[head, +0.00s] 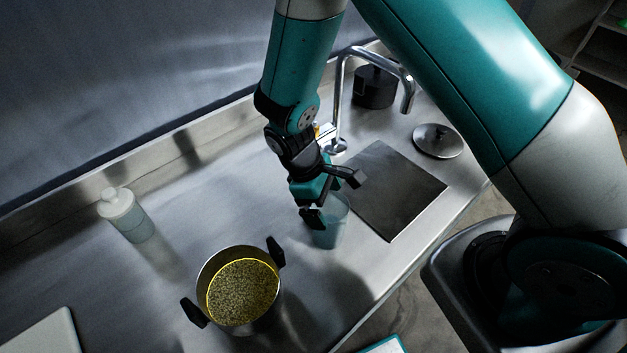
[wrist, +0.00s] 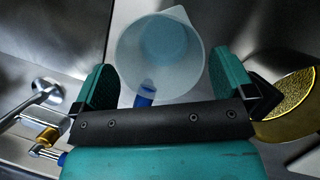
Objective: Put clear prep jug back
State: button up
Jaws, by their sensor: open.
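The clear prep jug (head: 328,236), a translucent bluish cup with a spout, stands upright on the steel counter, left of the dark square panel. My gripper (head: 334,198) is just above it, with the near finger in front of its rim. In the wrist view the jug (wrist: 160,50) lies between the two spread green fingers of my gripper (wrist: 162,72), its round mouth facing the camera. The jaws are open, with gaps on both sides. Part of the jug is hidden by my gripper in the head view. A small blue item (wrist: 145,95) overlaps the jug's near rim.
A two-handled pot (head: 240,290) with yellowish grainy contents stands front left of the jug. A white-capped bottle (head: 125,215) is at the left. A chrome faucet (head: 341,100), a black pot (head: 374,87) and a round lid (head: 437,141) are behind. Counter between bottle and jug is clear.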

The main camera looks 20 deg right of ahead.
jog(key=b+v, duration=0.3)
jog(key=v, duration=0.6)
jog(key=s+a+r+m+t+y, duration=0.1)
jog(key=s+r+y, duration=0.6)
jog(key=s+r, duration=0.8)
jog(key=shift+s+a+r+m+t, duration=0.15)
jog(key=shift+s+r+m+t, duration=0.15)
jog(key=shift+r+m+t, duration=0.6)
